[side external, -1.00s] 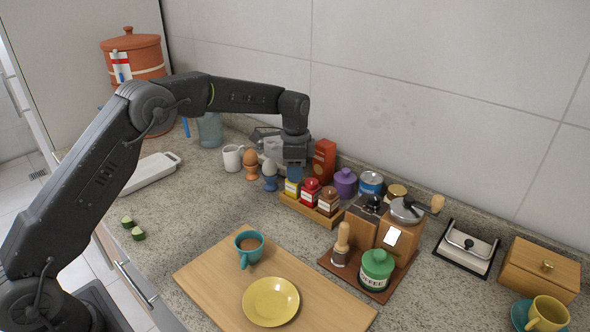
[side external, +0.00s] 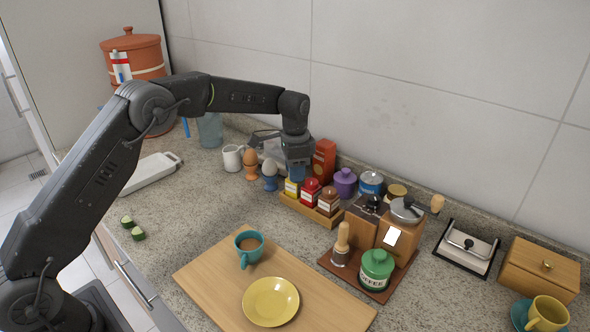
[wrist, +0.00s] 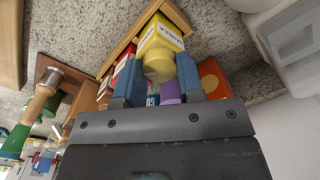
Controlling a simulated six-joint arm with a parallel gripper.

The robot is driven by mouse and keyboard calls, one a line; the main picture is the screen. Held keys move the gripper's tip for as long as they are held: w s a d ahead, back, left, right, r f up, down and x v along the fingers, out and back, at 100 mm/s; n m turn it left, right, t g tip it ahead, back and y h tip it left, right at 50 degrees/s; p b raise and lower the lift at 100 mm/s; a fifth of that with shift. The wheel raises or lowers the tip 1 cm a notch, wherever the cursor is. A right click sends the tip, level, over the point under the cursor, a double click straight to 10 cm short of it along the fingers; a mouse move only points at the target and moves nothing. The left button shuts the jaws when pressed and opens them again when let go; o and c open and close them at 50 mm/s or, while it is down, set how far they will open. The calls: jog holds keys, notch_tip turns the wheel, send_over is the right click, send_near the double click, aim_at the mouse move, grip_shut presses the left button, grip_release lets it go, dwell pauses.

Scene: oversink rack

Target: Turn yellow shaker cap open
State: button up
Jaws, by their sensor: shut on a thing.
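The yellow shaker (side external: 291,188) stands upright at the left end of a small wooden tray (side external: 309,214). In the wrist view, the white-labelled shaker (wrist: 162,38) has its round yellow cap (wrist: 158,66) toward my gripper. My gripper (side external: 297,173) points down over it, and its blue fingers hide the cap in the side view. In the wrist view, the fingers of my gripper (wrist: 161,74) are on either side of the cap, shut on it. Cap markings are not readable.
A red shaker (side external: 310,192) and a brown shaker (side external: 329,201) stand close beside it in the tray. An orange-red box (side external: 324,160) and a purple jar (side external: 344,183) are behind. A blue egg cup (side external: 270,183) is to the left.

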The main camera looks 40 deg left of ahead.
jog(key=shift+n, duration=2.4)
dwell(0.9)
jog(key=shift+n, duration=2.4)
dwell(2.4)
